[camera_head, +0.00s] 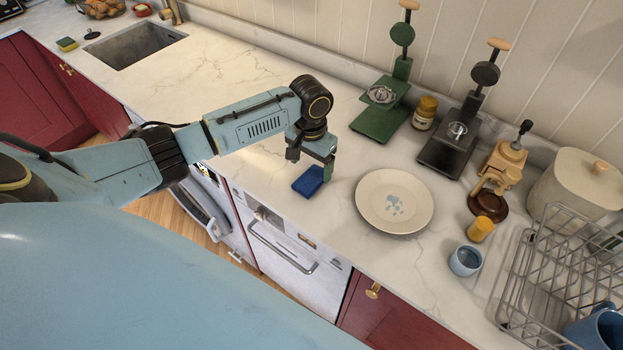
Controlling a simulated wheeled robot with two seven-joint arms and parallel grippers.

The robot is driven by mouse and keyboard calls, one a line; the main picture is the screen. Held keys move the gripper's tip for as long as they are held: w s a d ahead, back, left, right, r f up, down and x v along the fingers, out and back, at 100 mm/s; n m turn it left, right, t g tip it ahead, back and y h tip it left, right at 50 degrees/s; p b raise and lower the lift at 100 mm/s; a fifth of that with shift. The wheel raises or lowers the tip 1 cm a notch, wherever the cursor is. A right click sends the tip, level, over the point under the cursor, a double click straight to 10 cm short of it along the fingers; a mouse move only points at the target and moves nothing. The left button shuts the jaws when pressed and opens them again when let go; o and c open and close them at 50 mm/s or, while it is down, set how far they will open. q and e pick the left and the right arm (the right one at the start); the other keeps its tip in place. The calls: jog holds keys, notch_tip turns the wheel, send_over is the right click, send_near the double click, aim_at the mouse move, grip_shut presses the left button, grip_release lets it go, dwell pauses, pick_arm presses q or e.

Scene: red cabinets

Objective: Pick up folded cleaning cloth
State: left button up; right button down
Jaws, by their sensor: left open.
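The folded cleaning cloth (307,181) is a small blue pad lying flat on the white marble counter near its front edge. My left gripper (312,165) comes in from the left and points down just above the cloth. Its jaws are open, with one finger at the cloth's right side and the other up at its left. I cannot tell whether a finger touches the cloth. My right gripper is not in view.
A white plate (372,214) with blue marks lies right of the cloth. Green (381,122) and black (452,148) presses stand behind. A blue cup (465,261) and a wire dish rack (545,290) are farther right. The counter left of the arm, toward the sink (135,46), is clear.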

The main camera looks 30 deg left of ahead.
aim_at(311, 177)
pick_arm(q)
notch_tip(311, 177, down, 5)
jog(key=shift+d+r, duration=0.1)
jog(key=shift+r, duration=0.1)
jog(key=shift+c, duration=0.3)
jog(key=c, duration=1.1)
jog(key=shift+o, duration=0.2)
notch_tip(311, 177, up, 10)
jog(key=o, duration=0.5)
jog(key=shift+d, duration=0.1)
jog(key=c, duration=0.4)
